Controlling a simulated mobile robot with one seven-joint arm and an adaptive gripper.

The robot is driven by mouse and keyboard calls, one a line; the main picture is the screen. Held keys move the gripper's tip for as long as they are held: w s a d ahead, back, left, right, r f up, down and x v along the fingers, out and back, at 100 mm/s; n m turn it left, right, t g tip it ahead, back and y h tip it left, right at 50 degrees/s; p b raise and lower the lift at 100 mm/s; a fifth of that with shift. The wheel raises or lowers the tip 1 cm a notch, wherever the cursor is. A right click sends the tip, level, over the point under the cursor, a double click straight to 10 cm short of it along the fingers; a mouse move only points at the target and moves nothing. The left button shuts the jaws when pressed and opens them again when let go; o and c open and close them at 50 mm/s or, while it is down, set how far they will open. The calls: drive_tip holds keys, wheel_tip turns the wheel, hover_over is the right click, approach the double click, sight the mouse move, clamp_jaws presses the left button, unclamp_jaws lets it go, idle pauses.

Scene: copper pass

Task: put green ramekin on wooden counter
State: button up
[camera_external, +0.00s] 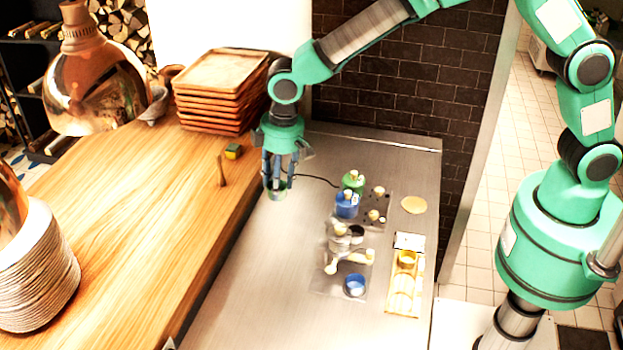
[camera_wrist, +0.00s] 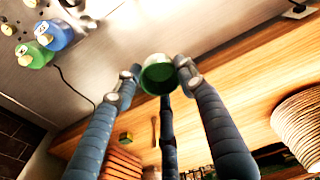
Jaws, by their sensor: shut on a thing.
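My gripper (camera_external: 277,188) is shut on the green ramekin, holding it in the air near the border between the steel surface and the wooden counter (camera_external: 120,230). In the wrist view the green ramekin (camera_wrist: 158,76) sits between the fingertips of my gripper (camera_wrist: 156,74), its dark green inside and pale rim showing. In the external view the fingers largely hide it. The wooden counter also shows in the wrist view (camera_wrist: 250,82), beyond the fingers. I cannot tell the ramekin's exact height.
On the wooden counter stand stacked wooden trays (camera_external: 220,85), a plate stack (camera_external: 35,270), a small green-yellow block (camera_external: 233,152) and a small wooden item (camera_external: 221,170). A copper lamp (camera_external: 95,85) hangs above. The counter's middle is clear. Blue and green containers (camera_external: 347,205) occupy the steel surface.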

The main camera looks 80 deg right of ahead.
drive_tip(key=w+a+f+p, duration=0.1)
drive_tip(key=w+a+f, duration=0.3)
drive_tip(key=w+f, duration=0.3)
drive_tip(key=shift+a+f+p, duration=0.15)
drive_tip(key=shift+f+p, duration=0.25)
drive_tip(key=shift+f, duration=0.5)
drive_tip(key=p, duration=0.3)
hover_over(193, 239)
drive_tip(key=shift+s+f, duration=0.3)
drive_tip(key=shift+f, duration=0.5)
drive_tip(key=shift+f, duration=1.7)
drive_tip(key=shift+f, duration=0.2)
